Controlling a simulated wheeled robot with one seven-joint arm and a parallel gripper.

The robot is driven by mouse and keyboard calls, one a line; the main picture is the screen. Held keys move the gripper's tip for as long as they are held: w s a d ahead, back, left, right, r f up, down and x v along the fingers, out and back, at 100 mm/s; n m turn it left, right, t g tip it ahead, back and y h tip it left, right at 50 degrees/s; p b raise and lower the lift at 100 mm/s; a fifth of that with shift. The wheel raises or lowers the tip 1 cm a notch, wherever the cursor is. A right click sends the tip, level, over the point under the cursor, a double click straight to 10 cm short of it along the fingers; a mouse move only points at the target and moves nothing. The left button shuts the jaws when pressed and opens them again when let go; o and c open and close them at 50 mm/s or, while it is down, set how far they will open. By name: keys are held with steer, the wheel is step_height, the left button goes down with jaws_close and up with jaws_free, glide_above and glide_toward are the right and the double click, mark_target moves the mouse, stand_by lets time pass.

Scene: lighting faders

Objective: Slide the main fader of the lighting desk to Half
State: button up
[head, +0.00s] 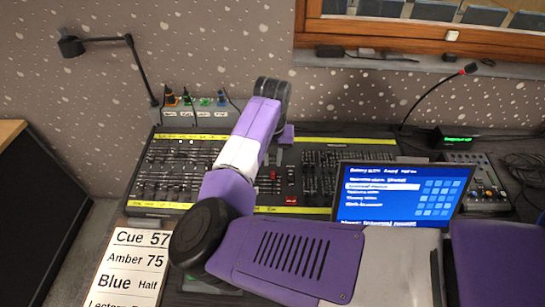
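The lighting desk (180,168) is a dark panel with many small faders and yellow label strips, in the middle of the head view. Red caps (291,200) show right of my forearm, near the desk's centre. I cannot tell which fader is the main one, or read its scale. My arm crosses in front of the desk and hides part of it. My gripper (280,156) is over the desk's upper middle, mostly hidden behind my wrist and small in view. I cannot see whether its fingers are open or touch a fader.
A blue-screened monitor (402,193) stands at the desk's right front, with a small mixer (478,185) beyond it. A white card (128,262) reads "Cue 57, Amber 75, Blue Half". A black lamp (110,45) and a gooseneck microphone (438,92) rise behind.

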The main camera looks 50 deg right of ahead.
mark_target(273, 174)
steer(key=shift+w+d+f+b, duration=0.15)
steer(key=shift+f+b, duration=0.95)
steer(key=shift+f, duration=0.65)
steer(key=shift+d+f+b, duration=0.15)
steer(key=shift+f+b, duration=0.95)
steer(key=shift+f, duration=0.65)
steer(key=shift+c, duration=0.2)
jaws_close()
steer(key=shift+a, duration=0.1)
steer(key=shift+s+a+f+p, duration=0.1)
steer(key=shift+s+a+p, duration=0.45)
steer(key=shift+s+a, duration=0.45)
jaws_free()
steer(key=shift+w+a, duration=0.1)
steer(key=shift+w, duration=0.05)
